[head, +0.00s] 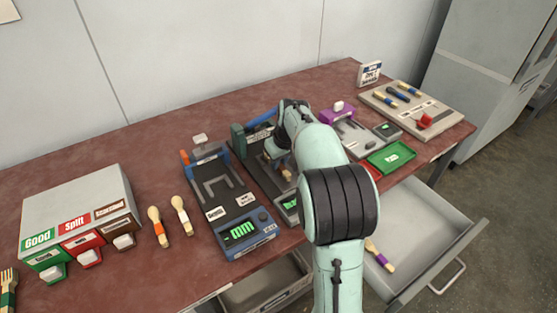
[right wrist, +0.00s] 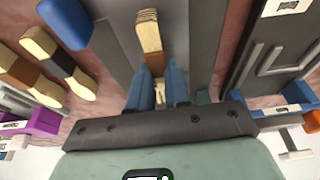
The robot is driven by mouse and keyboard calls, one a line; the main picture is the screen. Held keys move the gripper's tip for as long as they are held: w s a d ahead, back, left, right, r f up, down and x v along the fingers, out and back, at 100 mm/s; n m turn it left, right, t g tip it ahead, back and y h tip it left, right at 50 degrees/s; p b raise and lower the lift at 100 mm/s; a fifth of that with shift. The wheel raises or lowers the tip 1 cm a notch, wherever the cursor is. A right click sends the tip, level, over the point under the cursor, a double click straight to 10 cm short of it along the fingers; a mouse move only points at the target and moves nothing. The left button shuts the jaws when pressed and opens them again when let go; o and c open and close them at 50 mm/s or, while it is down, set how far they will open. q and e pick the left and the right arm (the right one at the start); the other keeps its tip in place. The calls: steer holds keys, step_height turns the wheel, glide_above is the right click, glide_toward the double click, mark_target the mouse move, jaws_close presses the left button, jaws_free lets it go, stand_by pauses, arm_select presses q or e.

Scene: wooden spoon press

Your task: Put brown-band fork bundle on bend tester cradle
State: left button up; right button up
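The brown-band fork bundle (right wrist: 150,38) shows in the right wrist view, its tines toward the top edge and its narrow end between my right gripper's blue fingers (right wrist: 160,82). The fingers stand close on both sides of it, seemingly shut on it. A grey surface lies under or behind the bundle; I cannot tell whether they touch. In the head view my right gripper (head: 277,152) is over the dark green-ended device (head: 246,146) at mid-bench, and my arm hides much of both. I cannot make out the cradle clearly. My left gripper is not in view.
A blue device with a lit display (head: 230,205) stands just left. A purple device (head: 340,117) and green tray (head: 391,156) stand right. A sorting box (head: 78,205) is far left. An open drawer (head: 425,215) juts from the front, holding a purple-banded bundle (head: 379,255).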

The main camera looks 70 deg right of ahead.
mark_target(285, 170)
steer(key=o, duration=0.3)
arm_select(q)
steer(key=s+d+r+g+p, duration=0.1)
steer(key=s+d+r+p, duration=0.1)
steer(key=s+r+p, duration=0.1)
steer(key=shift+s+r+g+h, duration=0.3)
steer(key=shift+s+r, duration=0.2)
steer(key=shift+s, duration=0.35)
arm_select(e)
steer(key=v, duration=1.2)
steer(key=shift+r, duration=0.15)
